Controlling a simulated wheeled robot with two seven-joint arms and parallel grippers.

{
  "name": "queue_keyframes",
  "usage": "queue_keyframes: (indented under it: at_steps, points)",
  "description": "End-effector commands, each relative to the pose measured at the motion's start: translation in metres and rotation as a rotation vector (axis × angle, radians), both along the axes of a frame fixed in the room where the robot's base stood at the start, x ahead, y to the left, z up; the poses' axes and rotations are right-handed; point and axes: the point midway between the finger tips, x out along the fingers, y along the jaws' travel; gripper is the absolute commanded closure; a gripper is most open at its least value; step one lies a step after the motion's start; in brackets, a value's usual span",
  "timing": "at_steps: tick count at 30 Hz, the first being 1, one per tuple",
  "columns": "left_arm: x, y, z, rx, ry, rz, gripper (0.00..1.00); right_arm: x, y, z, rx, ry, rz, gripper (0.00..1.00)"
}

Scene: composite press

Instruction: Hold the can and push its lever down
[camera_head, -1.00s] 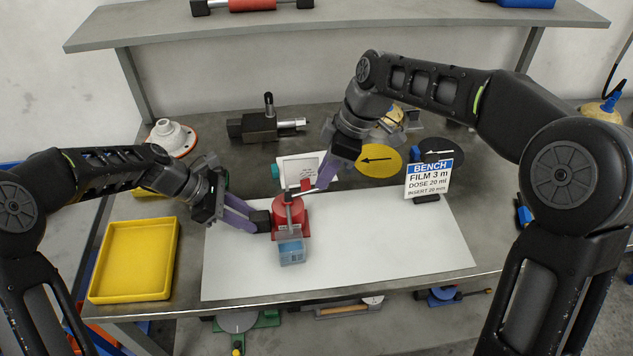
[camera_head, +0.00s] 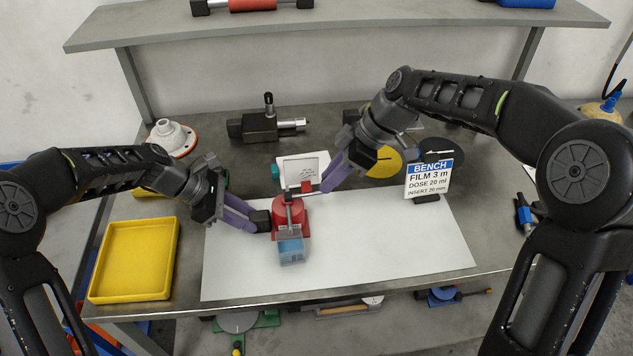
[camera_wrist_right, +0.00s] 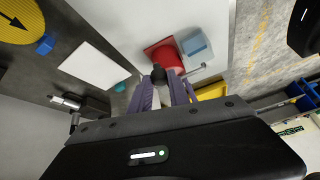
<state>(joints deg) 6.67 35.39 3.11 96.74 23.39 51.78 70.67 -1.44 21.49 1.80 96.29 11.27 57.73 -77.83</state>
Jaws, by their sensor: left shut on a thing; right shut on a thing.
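My left gripper (camera_head: 253,220) is shut on a black block at the can's left side. My right gripper (camera_head: 326,187) is at the lever's right end, shut; its fingers hide the grasped part. In the right wrist view, the purple fingers (camera_wrist_right: 165,92) lie either side of a dark knob (camera_wrist_right: 158,74), beside the red can (camera_wrist_right: 165,55). A blue cup (camera_head: 291,250) is just in front of the can.
A yellow tray (camera_head: 135,260) lies left of the mat. Behind the can stand a white framed card (camera_head: 303,167) and a dark device (camera_head: 262,127). A bench sign (camera_head: 430,182) stands at the right. The mat's right half is clear.

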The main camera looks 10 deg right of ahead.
Motion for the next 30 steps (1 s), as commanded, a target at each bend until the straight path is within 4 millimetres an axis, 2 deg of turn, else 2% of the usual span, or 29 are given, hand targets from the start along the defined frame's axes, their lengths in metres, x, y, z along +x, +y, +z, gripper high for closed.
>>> queue_keyframes:
  at_steps: [4,13,14,15,22,28,30]
  points:
    - [0.0005,-0.0005,0.0005,-0.001,0.000,0.001,1.00,-0.0006,-0.0035,-0.0068,0.070,0.004,-0.003,1.00]
    - [0.0004,-0.0006,0.0004,-0.001,-0.001,0.001,1.00,-0.0007,-0.0022,-0.0059,0.064,0.003,0.002,1.00]
    - [0.0004,-0.0007,0.0003,-0.001,-0.001,0.001,1.00,-0.0007,-0.0022,-0.0059,0.064,0.003,0.002,0.76]
    - [0.0003,-0.0007,0.0003,-0.001,-0.001,0.001,1.00,-0.0007,-0.0023,-0.0058,0.064,0.002,0.001,0.72]
    - [0.0001,-0.0006,0.0004,-0.001,0.000,0.000,1.00,-0.0004,-0.0027,-0.0058,0.063,0.001,0.001,0.53]
    - [0.0000,-0.0006,0.0004,-0.001,0.000,0.000,1.00,-0.0001,-0.0030,-0.0057,0.062,0.001,0.000,0.52]
    - [0.0000,-0.0005,0.0003,-0.001,0.000,0.000,1.00,-0.0001,-0.0030,-0.0056,0.062,0.001,0.000,0.46]
